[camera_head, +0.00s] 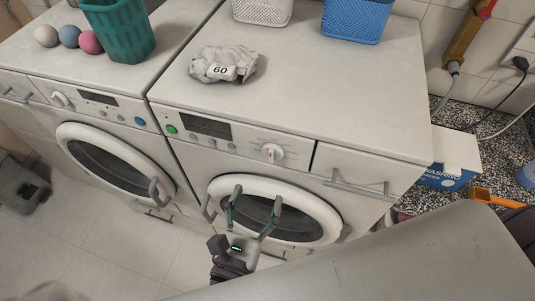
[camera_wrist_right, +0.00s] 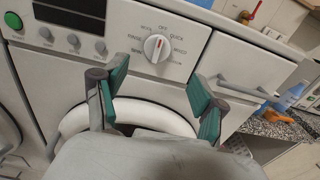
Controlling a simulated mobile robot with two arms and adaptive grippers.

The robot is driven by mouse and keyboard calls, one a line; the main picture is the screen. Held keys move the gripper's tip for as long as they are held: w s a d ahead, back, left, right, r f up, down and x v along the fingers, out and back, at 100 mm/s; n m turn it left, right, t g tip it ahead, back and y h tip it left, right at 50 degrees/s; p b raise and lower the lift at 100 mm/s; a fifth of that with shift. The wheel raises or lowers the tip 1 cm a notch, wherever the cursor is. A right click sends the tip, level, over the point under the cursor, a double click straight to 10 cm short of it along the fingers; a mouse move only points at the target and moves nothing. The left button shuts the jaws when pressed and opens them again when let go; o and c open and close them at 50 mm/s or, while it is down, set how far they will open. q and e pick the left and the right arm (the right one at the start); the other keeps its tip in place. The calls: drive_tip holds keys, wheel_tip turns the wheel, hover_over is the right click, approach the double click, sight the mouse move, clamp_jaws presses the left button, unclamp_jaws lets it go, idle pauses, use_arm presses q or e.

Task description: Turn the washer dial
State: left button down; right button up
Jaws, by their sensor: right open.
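The washer dial (camera_head: 271,152) is a white round knob with a red mark on the front panel of the right-hand washer (camera_head: 290,90). In the right wrist view the dial (camera_wrist_right: 157,48) sits above and between the fingers, with printed settings around it. My right gripper (camera_head: 256,200) is open and empty in front of the round door, below the dial and apart from it. Its green-padded fingers (camera_wrist_right: 154,95) show spread in the right wrist view. My left gripper is not in view.
A second washer (camera_head: 100,110) stands at left. A crumpled cloth labelled 60 (camera_head: 222,66) lies on top of the right-hand washer, with a blue basket (camera_head: 355,20) behind. A drawer handle (camera_head: 357,186) juts out right of the dial.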

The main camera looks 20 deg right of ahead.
sight(271, 157)
drive_tip(key=p+x, duration=0.2)
drive_tip(key=x, duration=0.7)
drive_tip(key=shift+w, duration=0.35)
drive_tip(key=shift+c, duration=0.4)
drive_tip(key=c, duration=1)
